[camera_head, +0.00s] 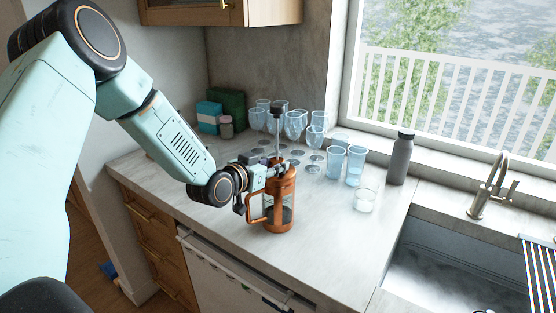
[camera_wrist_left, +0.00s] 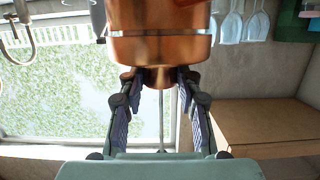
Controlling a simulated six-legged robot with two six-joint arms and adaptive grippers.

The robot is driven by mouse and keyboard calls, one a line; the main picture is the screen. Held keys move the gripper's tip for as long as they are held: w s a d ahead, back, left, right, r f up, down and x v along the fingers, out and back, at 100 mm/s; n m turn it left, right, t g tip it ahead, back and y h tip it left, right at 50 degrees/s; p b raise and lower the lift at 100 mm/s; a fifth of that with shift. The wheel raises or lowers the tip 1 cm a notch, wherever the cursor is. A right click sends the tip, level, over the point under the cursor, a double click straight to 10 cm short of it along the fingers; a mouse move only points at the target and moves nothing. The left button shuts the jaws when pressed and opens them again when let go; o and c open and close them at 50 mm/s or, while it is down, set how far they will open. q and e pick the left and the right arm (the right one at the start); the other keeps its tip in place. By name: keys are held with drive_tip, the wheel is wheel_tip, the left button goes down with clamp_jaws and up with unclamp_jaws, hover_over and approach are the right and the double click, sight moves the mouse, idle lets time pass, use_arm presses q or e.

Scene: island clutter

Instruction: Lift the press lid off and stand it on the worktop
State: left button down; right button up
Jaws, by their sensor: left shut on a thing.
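The copper press (camera_head: 283,222) stands upright on the worktop near its front edge, its handle toward the left and dark contents in its glass. Its copper lid (camera_head: 287,178) is at the top of the press, with the plunger rod (camera_head: 277,135) rising to a dark knob. I see no clear gap between lid and body. My left gripper (camera_head: 282,170) comes from the left and is shut on the lid's collar. In the left wrist view, which is upside down, the fingers (camera_wrist_left: 160,85) flank the narrow collar (camera_wrist_left: 158,77) below the wide copper part. My right gripper is not in view.
Several glasses (camera_head: 294,123) stand behind the press, with blue tumblers (camera_head: 355,167), a low glass (camera_head: 365,200) and a grey bottle (camera_head: 400,158) to the right. The sink (camera_head: 445,265) is at the far right. The worktop (camera_head: 335,235) right of the press is clear.

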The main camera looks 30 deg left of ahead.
sight(277, 148)
use_arm(q)
drive_tip(key=shift+w+r, duration=0.1)
drive_tip(key=shift+w+r+p, duration=0.1)
drive_tip(key=shift+r+p, duration=0.15)
drive_tip(key=shift+p, duration=0.15)
drive_tip(key=shift+r+p, duration=0.5)
drive_tip(key=shift+r, duration=0.2)
drive_tip(key=shift+r+p, duration=0.45)
drive_tip(key=shift+p, duration=0.05)
drive_tip(key=shift+r+p, duration=0.5)
drive_tip(key=shift+r, duration=0.35)
drive_tip(key=shift+f, duration=0.1)
